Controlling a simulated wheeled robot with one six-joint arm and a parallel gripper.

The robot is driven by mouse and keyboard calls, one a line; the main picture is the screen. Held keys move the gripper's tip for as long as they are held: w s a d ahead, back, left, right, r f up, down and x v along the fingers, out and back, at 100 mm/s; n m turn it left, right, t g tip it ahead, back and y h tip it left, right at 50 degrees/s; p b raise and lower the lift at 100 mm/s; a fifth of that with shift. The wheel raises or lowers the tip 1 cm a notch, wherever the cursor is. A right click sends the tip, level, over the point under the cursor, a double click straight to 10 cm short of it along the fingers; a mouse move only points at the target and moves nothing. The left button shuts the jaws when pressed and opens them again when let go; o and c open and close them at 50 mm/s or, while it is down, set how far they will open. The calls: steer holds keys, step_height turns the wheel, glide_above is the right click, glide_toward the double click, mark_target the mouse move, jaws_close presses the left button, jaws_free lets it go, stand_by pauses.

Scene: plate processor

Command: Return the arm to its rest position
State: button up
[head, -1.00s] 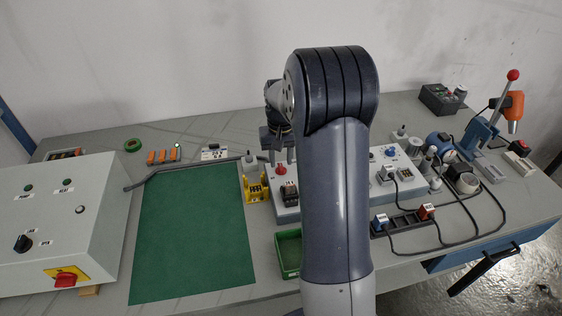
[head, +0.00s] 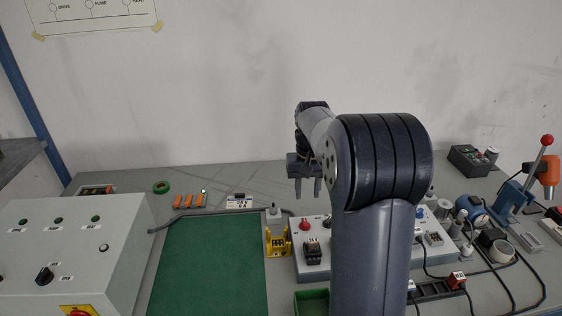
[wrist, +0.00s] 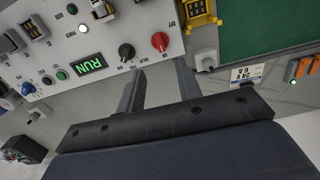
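My gripper (head: 307,188) hangs above the back of the table, left of my arm's large dark joint, with its fingers pointing down. Its two fingers are apart with nothing between them. In the wrist view the fingers of my gripper (wrist: 158,88) also stand apart and empty, over the edge of the grey control panel (wrist: 90,20). That panel carries a lit green RUN display (wrist: 90,64), a black knob (wrist: 127,51) and a red knob (wrist: 160,41). My arm hides part of the panel in the head view.
A green mat (head: 210,270) lies left of the panel, with a yellow holder (head: 278,243) between them. A light grey switch box (head: 85,245) stands at the left. A press with an orange body (head: 545,172) and red-tipped lever stands at the right. A green bin (head: 312,302) is in front.

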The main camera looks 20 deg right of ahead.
mark_target(305, 222)
step_height(305, 222, down, 10)
steer(key=shift+f, duration=0.25)
stand_by(0.3)
stand_by(0.3)
